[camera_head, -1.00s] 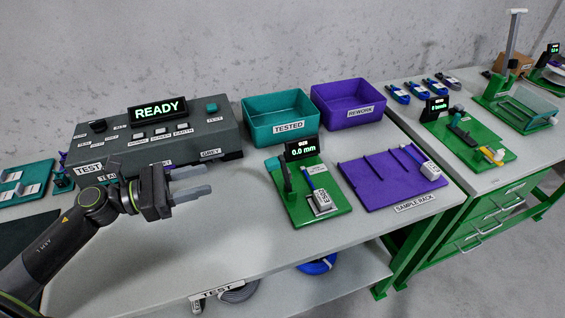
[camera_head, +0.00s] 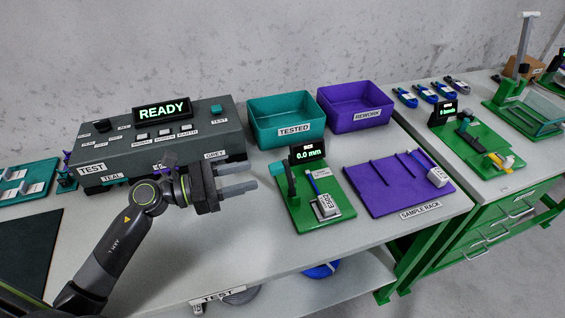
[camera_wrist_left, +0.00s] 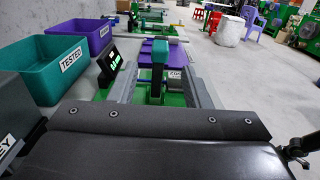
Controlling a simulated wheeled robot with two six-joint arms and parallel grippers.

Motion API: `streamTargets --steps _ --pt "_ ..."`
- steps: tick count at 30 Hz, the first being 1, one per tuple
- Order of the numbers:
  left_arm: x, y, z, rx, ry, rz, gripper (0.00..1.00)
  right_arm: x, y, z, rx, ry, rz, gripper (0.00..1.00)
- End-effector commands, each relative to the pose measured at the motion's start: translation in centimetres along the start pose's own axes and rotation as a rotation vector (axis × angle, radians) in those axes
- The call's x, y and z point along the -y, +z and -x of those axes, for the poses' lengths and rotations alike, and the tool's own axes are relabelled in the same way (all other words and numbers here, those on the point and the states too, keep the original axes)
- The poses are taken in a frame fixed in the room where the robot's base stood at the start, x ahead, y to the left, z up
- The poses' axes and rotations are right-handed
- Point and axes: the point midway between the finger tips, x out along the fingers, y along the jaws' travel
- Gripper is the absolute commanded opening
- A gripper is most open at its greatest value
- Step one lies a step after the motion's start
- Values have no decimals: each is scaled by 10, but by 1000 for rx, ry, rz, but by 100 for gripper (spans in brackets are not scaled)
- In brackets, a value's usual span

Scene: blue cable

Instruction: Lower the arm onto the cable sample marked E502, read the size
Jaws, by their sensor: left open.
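The cable sample marked E502 (camera_head: 327,206) has a white-grey tag and a short blue cable, and lies on the green gauge plate (camera_head: 303,228). The gauge arm (camera_head: 290,183) stands raised beside it, with a teal knob (camera_head: 278,168) on top. The gauge display (camera_head: 309,154) reads 0.0 mm. My left gripper (camera_head: 256,177) is open and empty, just left of the gauge. In the left wrist view, the teal knob (camera_wrist_left: 160,52) appears between my two fingers, with the tag (camera_wrist_left: 176,74) partly hidden behind it. My right gripper is not in view.
The purple sample rack (camera_head: 385,202) with another tagged sample lies right of the gauge. A teal TESTED bin (camera_head: 287,142) and purple REWORK bin (camera_head: 358,126) stand behind. The grey tester (camera_head: 130,151) showing READY is behind my left arm. The table front is clear.

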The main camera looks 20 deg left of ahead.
Motion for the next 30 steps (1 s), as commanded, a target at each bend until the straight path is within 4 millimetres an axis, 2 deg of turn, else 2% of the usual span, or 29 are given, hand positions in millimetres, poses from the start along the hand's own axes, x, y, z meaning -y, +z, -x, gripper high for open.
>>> streamTargets --steps 15,21,30 --pt "0 2 -76 3 0 3 44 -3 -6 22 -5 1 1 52" --pt "0 1 -91 1 -1 2 44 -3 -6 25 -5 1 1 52" --pt "0 0 -94 -1 0 1 44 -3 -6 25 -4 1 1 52"
